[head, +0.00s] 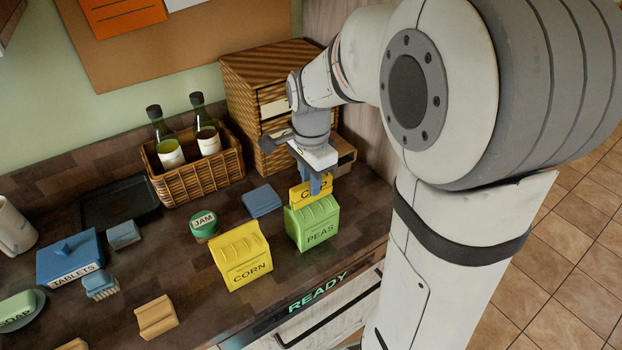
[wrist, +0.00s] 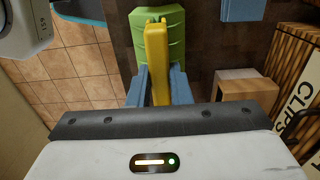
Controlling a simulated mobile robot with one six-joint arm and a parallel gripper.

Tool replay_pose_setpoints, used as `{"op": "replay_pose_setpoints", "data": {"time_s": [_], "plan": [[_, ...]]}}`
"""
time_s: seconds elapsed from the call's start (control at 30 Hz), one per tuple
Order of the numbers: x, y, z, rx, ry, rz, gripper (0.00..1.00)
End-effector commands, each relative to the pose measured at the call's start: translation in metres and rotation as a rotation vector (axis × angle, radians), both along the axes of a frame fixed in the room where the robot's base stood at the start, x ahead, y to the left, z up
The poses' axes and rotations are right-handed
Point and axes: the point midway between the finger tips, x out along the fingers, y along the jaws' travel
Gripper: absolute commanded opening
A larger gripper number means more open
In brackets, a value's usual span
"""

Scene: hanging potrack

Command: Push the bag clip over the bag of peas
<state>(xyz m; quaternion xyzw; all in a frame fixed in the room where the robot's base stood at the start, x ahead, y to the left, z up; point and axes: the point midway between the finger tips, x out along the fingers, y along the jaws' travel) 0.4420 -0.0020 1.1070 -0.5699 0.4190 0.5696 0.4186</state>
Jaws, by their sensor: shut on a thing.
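The green bag of peas (head: 318,228) stands upright on the dark counter, its PEAS label facing the front edge. My gripper (head: 318,184) points down just behind and above the bag's top. Its blue fingers are shut on the yellow bag clip (head: 303,194), whose lettering is partly covered by a finger. The clip's lower part is hidden behind the bag's top, so I cannot tell whether they touch. In the wrist view the clip (wrist: 156,62) sits between both fingers and overlaps the green bag (wrist: 176,30).
A yellow corn bag (head: 241,258) stands left of the peas, with a green-lidded jam jar (head: 204,226) and a blue block (head: 262,201) behind. A bottle basket (head: 195,172) and a striped drawer unit (head: 250,90) stand at the back. The counter's front edge is close.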

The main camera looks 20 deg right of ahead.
Motion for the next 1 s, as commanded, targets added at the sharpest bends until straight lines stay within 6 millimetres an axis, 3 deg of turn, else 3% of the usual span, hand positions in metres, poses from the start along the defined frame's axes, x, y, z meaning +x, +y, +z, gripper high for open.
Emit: {"op": "replay_pose_setpoints", "data": {"time_s": [0.63,0.67,1.0], "plan": [[0.0001,0.0001,-0.0022,0.0,0.0,0.0,0.0],[0.0001,0.0001,-0.0022,0.0,0.0,0.0,0.19],[0.0001,0.0001,-0.0018,0.0,0.0,0.0,0.43]]}}
